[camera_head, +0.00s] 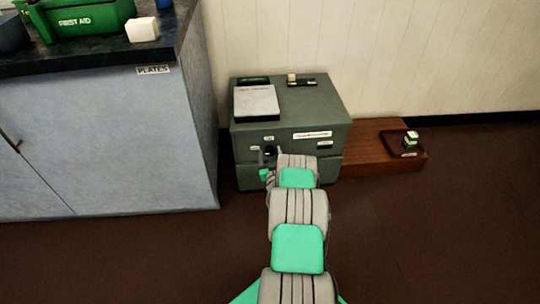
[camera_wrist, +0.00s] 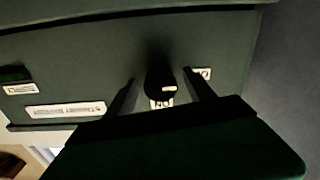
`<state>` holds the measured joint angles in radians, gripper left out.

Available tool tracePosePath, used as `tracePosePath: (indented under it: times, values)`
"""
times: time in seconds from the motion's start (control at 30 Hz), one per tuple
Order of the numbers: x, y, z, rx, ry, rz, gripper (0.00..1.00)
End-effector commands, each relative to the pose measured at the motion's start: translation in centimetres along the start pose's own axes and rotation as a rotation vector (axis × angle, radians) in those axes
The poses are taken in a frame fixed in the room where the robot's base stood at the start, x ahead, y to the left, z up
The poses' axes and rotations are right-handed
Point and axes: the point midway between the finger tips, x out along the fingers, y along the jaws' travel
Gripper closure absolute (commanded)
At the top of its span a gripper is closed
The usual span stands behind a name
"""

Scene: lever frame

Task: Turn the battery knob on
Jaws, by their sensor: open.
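The black round knob (camera_wrist: 158,82) sits on the front face of the grey-green cabinet (camera_head: 243,157). In the wrist view its white mark points right, toward a small label (camera_wrist: 204,73). Another small label (camera_wrist: 161,104) is just below the knob in that view; I cannot read either surely. My gripper (camera_wrist: 163,90) is open, one dark finger on each side of the knob, with visible gaps. I cannot tell how near the fingertips are to the face. In the head view the knob (camera_head: 269,150) shows just beyond my gripper, whose tips are partly hidden.
A long label (camera_wrist: 66,110) is also on the cabinet face. A light box (camera_head: 257,101) lies on the cabinet top. A low wooden step (camera_head: 365,152) with a dark tray (camera_head: 392,145) is right. A grey counter unit (camera_head: 110,140) stands left. The floor in front is clear.

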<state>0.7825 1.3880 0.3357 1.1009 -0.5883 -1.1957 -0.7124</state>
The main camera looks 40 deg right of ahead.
Motion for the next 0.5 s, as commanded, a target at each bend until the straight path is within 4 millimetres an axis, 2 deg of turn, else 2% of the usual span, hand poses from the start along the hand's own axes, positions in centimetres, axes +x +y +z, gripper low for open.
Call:
tracePosePath:
  times: [0.13, 0.5]
  values:
    - [-0.02, 0.00, -0.02, 0.000, 0.000, 0.000, 0.38]
    - [-0.04, 0.00, -0.02, 0.000, 0.000, 0.000, 0.68]
